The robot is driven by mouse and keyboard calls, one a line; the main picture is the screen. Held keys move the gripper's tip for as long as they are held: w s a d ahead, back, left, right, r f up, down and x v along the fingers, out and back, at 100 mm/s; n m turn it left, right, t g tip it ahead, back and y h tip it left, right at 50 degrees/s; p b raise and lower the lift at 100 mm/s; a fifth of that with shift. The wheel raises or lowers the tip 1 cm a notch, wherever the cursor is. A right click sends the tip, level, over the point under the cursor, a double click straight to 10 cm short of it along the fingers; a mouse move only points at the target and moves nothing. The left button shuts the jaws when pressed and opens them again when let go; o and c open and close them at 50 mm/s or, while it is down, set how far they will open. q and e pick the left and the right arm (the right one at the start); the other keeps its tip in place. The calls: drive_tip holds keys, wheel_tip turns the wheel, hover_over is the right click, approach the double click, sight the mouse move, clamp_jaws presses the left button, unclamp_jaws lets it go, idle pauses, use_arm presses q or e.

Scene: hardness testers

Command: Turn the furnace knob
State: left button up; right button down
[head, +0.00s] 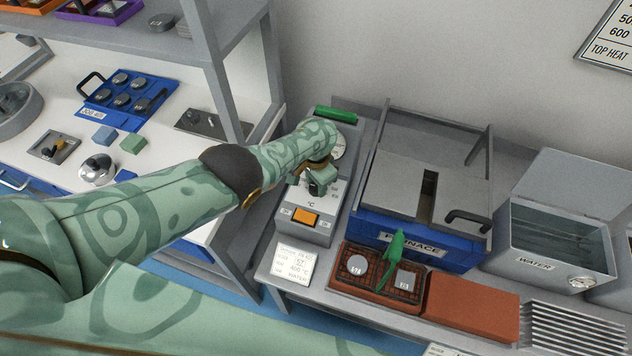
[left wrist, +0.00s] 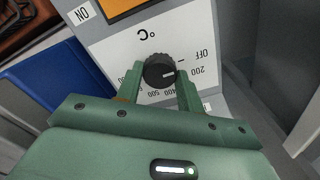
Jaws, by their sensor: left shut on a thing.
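The furnace knob (left wrist: 160,70) is black, ribbed and round, on a white dial panel marked OFF, 200, 400, 500 and °C. Its white line points toward the side with OFF and 200. My left gripper (left wrist: 160,88) has one green finger on each side of the knob and is shut on it. In the head view my left gripper (head: 319,182) reaches down onto the control box (head: 318,232), and it hides most of the knob. The blue and grey furnace (head: 415,245) stands right of the box. My right gripper is not in view.
An orange switch (head: 304,218) sits on the box in front of the dial. A brick-coloured tray (head: 345,287) with grey samples and a green pointed tool (head: 394,250) lie before the furnace. A WATER tank (head: 555,245) stands at right. A shelf post (head: 225,110) stands close to my left arm.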

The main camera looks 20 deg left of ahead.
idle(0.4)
use_arm(q)
drive_tip(key=o, duration=1)
wheel_tip(320, 180, up, 16)
drive_tip(key=p, duration=1.3)
drive_tip(key=shift+r, duration=0.15)
